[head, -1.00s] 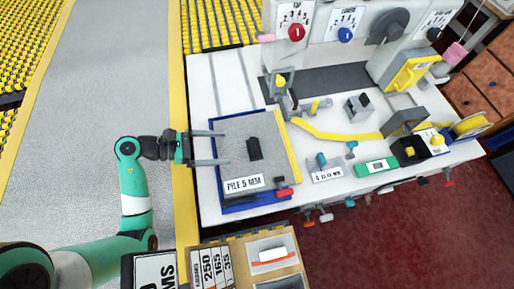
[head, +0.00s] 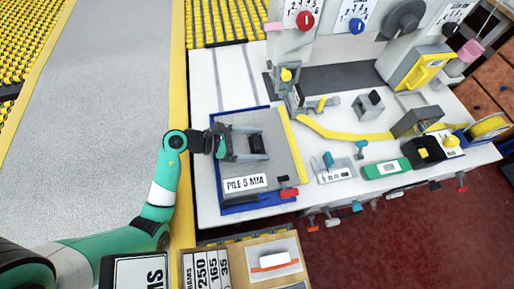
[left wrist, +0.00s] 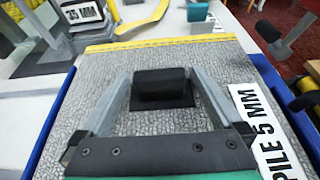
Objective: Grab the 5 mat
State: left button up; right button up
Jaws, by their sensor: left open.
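The grey mat (head: 272,164) labelled "PILE 5 MM" lies flat in a blue tray (head: 259,204) on the white table, with a yellow strip along its right edge. A black block-shaped grip (head: 255,143) stands on the mat's middle; it also shows in the left wrist view (left wrist: 162,86). My left gripper (head: 265,144) is open over the mat, its two fingers on either side of the black grip. In the left wrist view the fingers (left wrist: 160,95) flank the grip with gaps on both sides. My right gripper does not show.
A sewing machine (head: 330,40) with red and blue dials stands behind. A yellow binding strip (head: 345,131) runs to the right. A red-handled clamp (head: 289,192) sits at the tray's front right corner. A wooden organiser (head: 240,262) stands in front.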

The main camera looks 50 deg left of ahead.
aim_at(256, 141)
pick_arm(q)
grip_shut()
dwell(0.4)
jog(key=shift+r, duration=0.1)
notch_tip(256, 141, up, 18)
jog(key=p, duration=0.8)
